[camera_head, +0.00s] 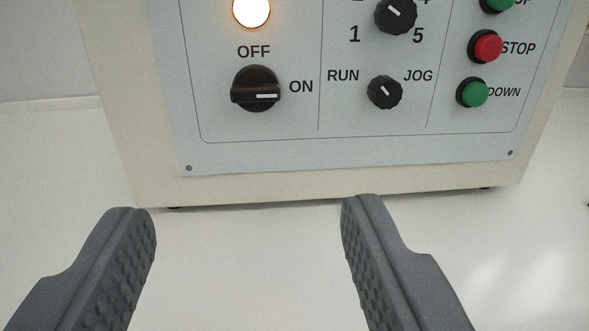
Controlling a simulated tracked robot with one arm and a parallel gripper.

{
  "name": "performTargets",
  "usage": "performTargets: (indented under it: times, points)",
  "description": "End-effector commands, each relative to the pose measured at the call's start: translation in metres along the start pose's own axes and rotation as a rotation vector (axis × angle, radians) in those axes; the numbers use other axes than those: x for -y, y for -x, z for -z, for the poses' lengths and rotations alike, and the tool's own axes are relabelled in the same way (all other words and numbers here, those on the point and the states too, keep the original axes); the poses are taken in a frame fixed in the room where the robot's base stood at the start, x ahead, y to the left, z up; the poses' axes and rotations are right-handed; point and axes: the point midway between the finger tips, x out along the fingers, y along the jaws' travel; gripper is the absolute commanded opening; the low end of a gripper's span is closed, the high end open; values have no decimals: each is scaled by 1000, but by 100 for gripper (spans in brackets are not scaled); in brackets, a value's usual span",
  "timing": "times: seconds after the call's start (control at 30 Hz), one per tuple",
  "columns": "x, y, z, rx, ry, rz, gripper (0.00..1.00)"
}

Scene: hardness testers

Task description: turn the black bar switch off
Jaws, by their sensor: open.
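The black bar switch (256,89) is on the lower left of the grey-blue panel. Its bar lies level and its white mark points right, towards the ON label (301,87). The OFF label (254,51) is printed above it. A round lamp (251,10) above the switch glows warm white. My gripper (250,215) is open and empty, with its two dark grey fingers wide apart. In the picture the fingertips are below the switch, one to its left and one to its right, and do not touch it.
The RUN/JOG knob (385,92) and a numbered selector (396,15) are right of the switch. A red STOP button (487,47) and a green DOWN button (473,93) are farther right. The white surface (250,270) before the cream housing (330,188) is clear.

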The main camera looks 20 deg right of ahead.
Motion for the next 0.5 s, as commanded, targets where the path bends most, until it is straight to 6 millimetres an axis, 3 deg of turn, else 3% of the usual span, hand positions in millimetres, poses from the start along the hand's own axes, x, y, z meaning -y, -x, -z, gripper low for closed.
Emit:
performTargets:
  times: [0.5]
  points:
    - [1,-56,-2,0,0,0,55]
